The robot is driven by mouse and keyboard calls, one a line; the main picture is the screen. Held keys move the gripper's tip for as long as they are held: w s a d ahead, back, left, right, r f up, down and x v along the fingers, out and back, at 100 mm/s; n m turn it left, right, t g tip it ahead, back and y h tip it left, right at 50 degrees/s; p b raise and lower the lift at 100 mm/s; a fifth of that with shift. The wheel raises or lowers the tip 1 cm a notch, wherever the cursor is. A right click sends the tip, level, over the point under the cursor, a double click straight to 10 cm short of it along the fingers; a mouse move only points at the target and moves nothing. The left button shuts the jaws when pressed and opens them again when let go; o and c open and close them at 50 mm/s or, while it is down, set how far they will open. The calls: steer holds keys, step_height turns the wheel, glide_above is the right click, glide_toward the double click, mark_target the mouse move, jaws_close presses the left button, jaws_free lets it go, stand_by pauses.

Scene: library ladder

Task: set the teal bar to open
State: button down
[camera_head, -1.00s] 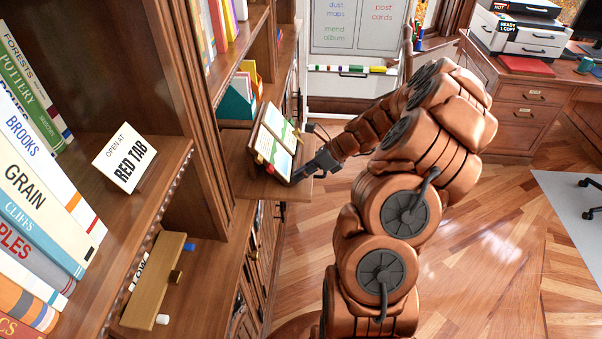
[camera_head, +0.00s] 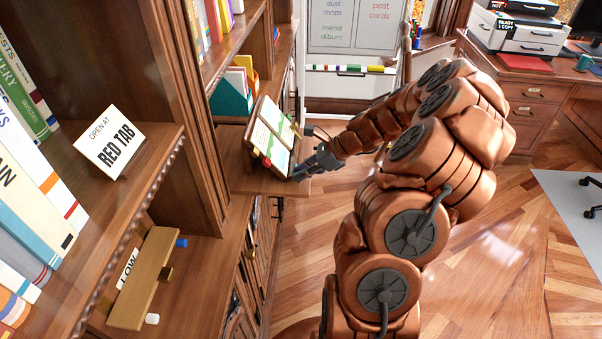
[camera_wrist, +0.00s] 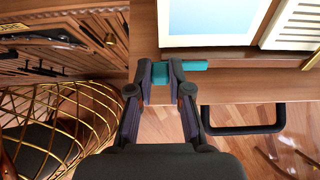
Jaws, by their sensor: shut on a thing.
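The teal bar (camera_wrist: 194,65) lies along the near edge of a stand with a framed pale panel (camera_wrist: 208,22) in the wrist view. My gripper (camera_wrist: 161,72) is shut on the bar's left part, with teal showing between the fingertips. In the head view, my gripper (camera_head: 304,172) is at the lower right edge of the propped-up open book or album (camera_head: 270,135). The bar is too small to make out clearly there. The stand rests on a pull-out wooden shelf (camera_head: 240,178).
A sign reading "OPEN AT RED TAB" (camera_head: 110,143) stands on the left bookshelf. Below it is a wooden board (camera_head: 147,280) with blue and white ends, by a "LOW" label (camera_head: 128,268). A gold wire basket (camera_wrist: 65,125) is left of my gripper. Wooden floor (camera_head: 490,240) is open at right.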

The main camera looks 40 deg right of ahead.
steer(key=c, duration=1.1)
jaws_free()
steer(key=v, duration=1.2)
